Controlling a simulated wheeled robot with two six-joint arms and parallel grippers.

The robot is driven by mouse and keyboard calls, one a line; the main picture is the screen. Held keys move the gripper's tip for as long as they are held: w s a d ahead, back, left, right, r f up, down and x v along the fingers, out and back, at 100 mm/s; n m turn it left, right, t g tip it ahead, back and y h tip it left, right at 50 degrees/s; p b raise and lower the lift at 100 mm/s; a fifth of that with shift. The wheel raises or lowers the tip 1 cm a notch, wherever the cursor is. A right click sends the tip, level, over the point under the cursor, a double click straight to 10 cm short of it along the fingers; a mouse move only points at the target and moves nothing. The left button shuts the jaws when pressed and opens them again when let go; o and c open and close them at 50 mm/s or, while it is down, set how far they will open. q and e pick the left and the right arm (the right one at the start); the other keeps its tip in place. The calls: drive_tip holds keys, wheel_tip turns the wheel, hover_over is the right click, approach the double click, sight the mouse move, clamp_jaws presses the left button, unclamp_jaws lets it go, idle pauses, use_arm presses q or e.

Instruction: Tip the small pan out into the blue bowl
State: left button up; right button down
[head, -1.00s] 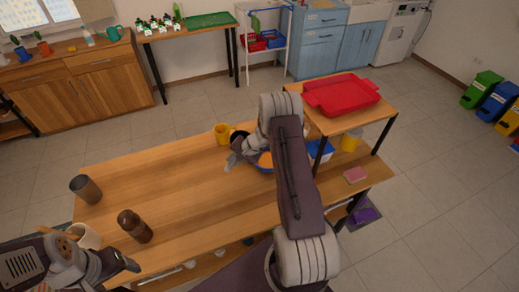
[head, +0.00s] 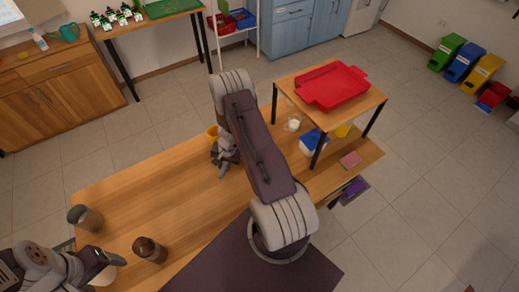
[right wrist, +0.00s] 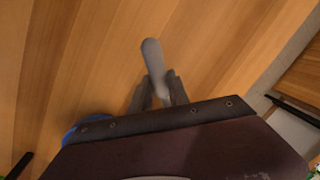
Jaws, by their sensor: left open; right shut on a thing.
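My right gripper (head: 224,156) is over the middle of the table, below my right arm in the head view. It is shut on the small pan's grey handle, which shows in the right wrist view (right wrist: 152,58) sticking out past the fingers. The pan's body is hidden in both current views. A blue edge, seemingly of the blue bowl (right wrist: 78,130), shows at lower left in the right wrist view, mostly covered by my gripper. The bowl is hidden behind my arm in the head view. My left gripper (head: 108,258) is open at the table's left front.
A grey-brown cup (head: 85,217), a brown shaker (head: 149,250) and a pale cup (head: 105,274) are at the left. A raised shelf with a red tray (head: 331,86) stands at the right. The table's left middle is clear.

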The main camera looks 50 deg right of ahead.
drive_tip(key=shift+r, duration=0.2)
drive_tip(key=p+v, duration=0.4)
drive_tip(key=v, duration=0.1)
drive_tip(key=shift+w+a, duration=0.3)
drive_tip(key=shift+w, duration=0.1)
drive_tip(key=shift+f, duration=0.1)
